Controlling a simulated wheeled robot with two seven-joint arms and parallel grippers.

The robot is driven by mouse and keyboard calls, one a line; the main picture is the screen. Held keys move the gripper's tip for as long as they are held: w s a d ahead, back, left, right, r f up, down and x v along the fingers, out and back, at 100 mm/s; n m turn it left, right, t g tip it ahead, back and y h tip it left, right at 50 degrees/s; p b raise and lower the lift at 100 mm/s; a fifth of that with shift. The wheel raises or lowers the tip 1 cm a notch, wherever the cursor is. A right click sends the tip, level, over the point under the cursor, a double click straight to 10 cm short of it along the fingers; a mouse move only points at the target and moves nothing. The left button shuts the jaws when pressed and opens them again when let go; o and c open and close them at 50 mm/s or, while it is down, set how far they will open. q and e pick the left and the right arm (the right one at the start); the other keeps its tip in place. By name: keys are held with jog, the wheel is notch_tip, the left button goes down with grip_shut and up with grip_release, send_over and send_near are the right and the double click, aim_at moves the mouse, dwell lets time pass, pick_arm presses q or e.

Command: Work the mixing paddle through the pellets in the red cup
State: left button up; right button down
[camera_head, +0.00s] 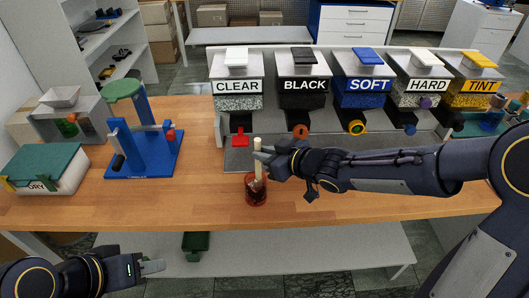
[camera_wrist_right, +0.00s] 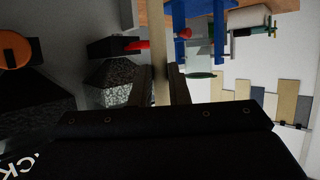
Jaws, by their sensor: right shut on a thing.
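The red cup (camera_head: 256,194) stands on the wooden bench in front of the dispensers, with dark pellets inside. The mixing paddle (camera_head: 258,150), a pale upright stick, has its lower end inside the cup. My right gripper (camera_head: 266,160) is shut on the paddle above the cup rim. In the right wrist view the pale paddle (camera_wrist_right: 160,45) shows between the dark fingers (camera_wrist_right: 162,88). The paddle's lower tip is hidden in the cup. My left gripper (camera_head: 150,266) is low at the left, in front of the bench and away from the cup; its opening is unclear.
A row of labelled dispensers, CLEAR (camera_head: 237,86) to TINT (camera_head: 477,86), stands behind the cup. A blue press frame (camera_head: 144,150) and a green-lidded box (camera_head: 47,168) stand at the left. Bench left of the cup is clear.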

aim_at(259, 163)
jog(key=shift+f, duration=0.1)
jog(key=f+b, duration=0.1)
jog(key=a+f+b, duration=0.1)
jog(key=b, duration=0.1)
jog(key=f+b, duration=0.1)
jog(key=shift+a, duration=0.3)
jog(key=shift+r, duration=0.1)
jog(key=r+p, duration=0.2)
jog(key=p, duration=0.1)
jog(key=r+p, duration=0.1)
jog(key=shift+w+d+r, duration=0.1)
jog(key=shift+w+d, duration=0.3)
